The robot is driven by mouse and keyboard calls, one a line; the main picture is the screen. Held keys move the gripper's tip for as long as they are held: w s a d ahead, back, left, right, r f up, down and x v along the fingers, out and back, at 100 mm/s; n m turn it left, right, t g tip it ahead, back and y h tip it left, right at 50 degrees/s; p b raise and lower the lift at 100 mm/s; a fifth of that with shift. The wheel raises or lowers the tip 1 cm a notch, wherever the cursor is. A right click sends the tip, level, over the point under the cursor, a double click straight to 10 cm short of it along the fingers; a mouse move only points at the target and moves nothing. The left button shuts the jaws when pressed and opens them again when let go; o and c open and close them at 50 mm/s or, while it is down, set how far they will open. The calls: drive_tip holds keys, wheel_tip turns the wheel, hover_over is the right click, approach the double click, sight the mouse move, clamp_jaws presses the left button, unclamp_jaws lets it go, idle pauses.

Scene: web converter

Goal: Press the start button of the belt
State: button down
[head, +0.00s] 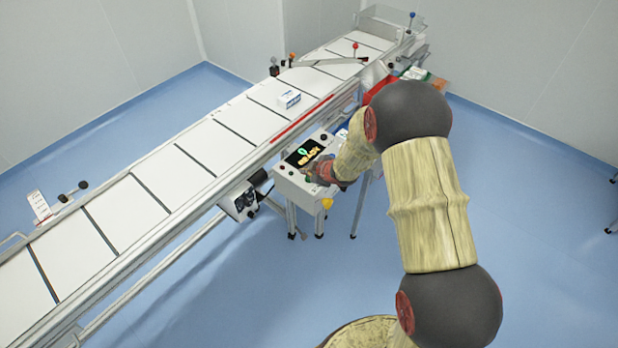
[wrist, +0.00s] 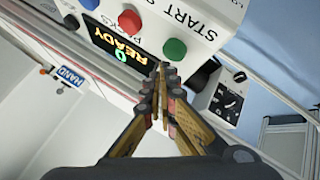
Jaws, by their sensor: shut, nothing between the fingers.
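The control box (head: 296,188) stands beside the belt (head: 190,165) on thin legs. In the wrist view its panel (wrist: 205,38) appears upside down, with a green button (wrist: 174,49), a red button (wrist: 130,20) and a blue button (wrist: 90,3). START lettering (wrist: 188,17) is beside the green button. The lit display (wrist: 120,44) reads READY and 0. My gripper (wrist: 164,68) is shut and empty, its fingertips just below the green button in the picture. I cannot tell if they touch the panel. In the head view my gripper (head: 320,174) partly hides the panel.
A small white box (head: 288,99) lies on the belt; a blue HAND label (wrist: 70,77) shows in the wrist view. A grey switch box (head: 242,203) is mounted below the belt's near side. A red bin (head: 378,88) is behind my arm. The blue floor at the right is mostly clear.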

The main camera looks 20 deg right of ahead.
drive_tip(key=shift+f, duration=0.1)
drive_tip(key=shift+f+b, duration=0.3)
